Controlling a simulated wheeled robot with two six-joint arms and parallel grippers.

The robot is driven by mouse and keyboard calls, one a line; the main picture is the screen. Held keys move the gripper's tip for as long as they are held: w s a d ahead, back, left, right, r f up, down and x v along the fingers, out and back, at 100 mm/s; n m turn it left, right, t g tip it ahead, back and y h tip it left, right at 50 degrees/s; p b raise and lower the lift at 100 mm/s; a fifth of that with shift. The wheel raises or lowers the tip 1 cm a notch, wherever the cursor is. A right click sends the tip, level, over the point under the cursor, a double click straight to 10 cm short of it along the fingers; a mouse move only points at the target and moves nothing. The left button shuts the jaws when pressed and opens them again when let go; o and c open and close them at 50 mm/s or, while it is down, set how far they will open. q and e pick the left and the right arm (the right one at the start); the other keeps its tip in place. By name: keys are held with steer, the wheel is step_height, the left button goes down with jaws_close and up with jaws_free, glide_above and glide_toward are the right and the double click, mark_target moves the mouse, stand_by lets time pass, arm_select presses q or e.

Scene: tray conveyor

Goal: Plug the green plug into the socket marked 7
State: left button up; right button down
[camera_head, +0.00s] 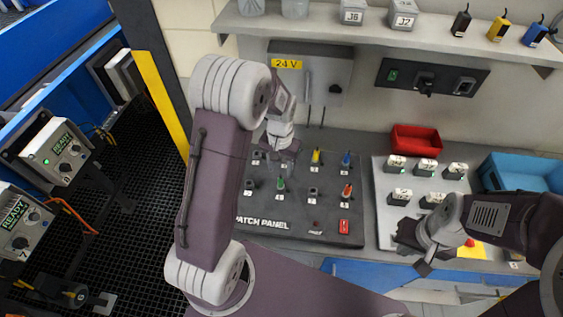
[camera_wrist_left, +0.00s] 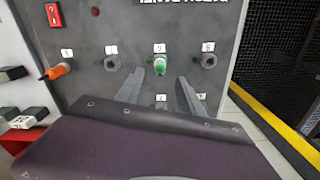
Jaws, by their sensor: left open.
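The green plug (camera_head: 281,184) stands in a socket in the front row of the dark patch panel (camera_head: 270,224). In the left wrist view the green plug (camera_wrist_left: 159,66) appears beyond my left fingertips (camera_wrist_left: 163,88), roughly in line with the gap between them. My left gripper (camera_head: 281,155) is open and empty over the panel. An empty socket (camera_wrist_left: 112,63) lies between the green plug and the orange plug (camera_wrist_left: 58,71). Its label is upside down and too small to read surely. This socket also shows in the head view (camera_head: 313,192). My right gripper (camera_head: 415,250) is by the grey-white plate; its jaw state is unclear.
Yellow (camera_head: 316,157) and blue (camera_head: 347,158) plugs stand in the panel's back row. A red switch (camera_head: 344,226) is at its front right corner. The grey-white plate (camera_head: 383,212) with several white blocks and a red bin (camera_head: 416,139) are to the right.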

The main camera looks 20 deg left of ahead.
mark_target(280, 179)
arm_select(q)
step_height(280, 179, down, 7)
steer(key=shift+f+p, duration=0.15)
steer(key=shift+p, duration=0.45)
jaws_close()
steer(key=shift+r+p, duration=1.4)
steer(key=shift+r, duration=0.25)
step_height(280, 179, up, 4)
steer(key=p, duration=0.3)
steer(key=shift+p, duration=0.3)
